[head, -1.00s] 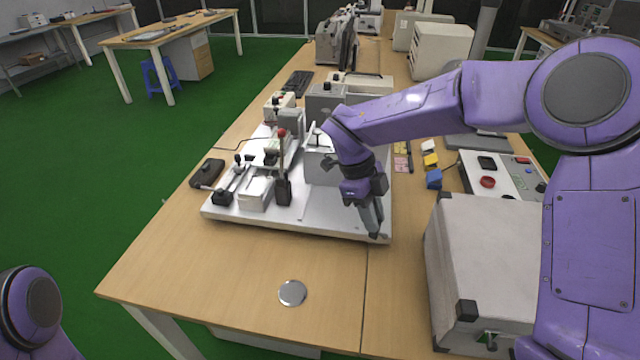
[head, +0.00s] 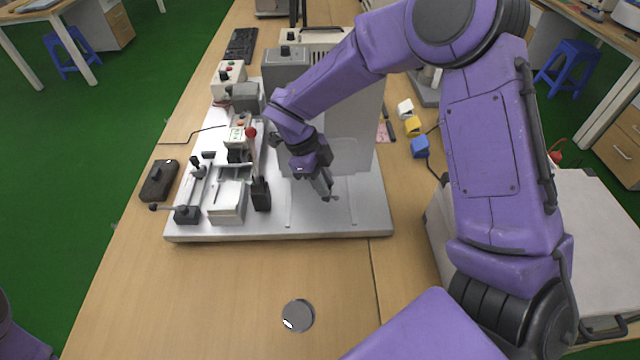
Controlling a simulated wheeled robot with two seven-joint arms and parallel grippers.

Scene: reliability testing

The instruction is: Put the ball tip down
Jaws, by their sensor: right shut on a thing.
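My right gripper (head: 326,190) is above the white base plate (head: 355,220) of the test machine, in front of its large grey housing (head: 345,120). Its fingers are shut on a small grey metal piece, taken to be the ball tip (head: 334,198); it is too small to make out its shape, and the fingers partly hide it. A lever with a red ball knob (head: 251,132) stands upright on the plate, left of the gripper. My left gripper is out of view; only a bit of my left arm shows at the lower left edge.
A round silver disc (head: 298,315) lies on the bare wooden table front (head: 220,290). A black box (head: 159,180) lies left of the plate. Blue (head: 420,147) and yellow (head: 412,126) blocks lie to the right. A large light case (head: 600,220) stands behind my right arm.

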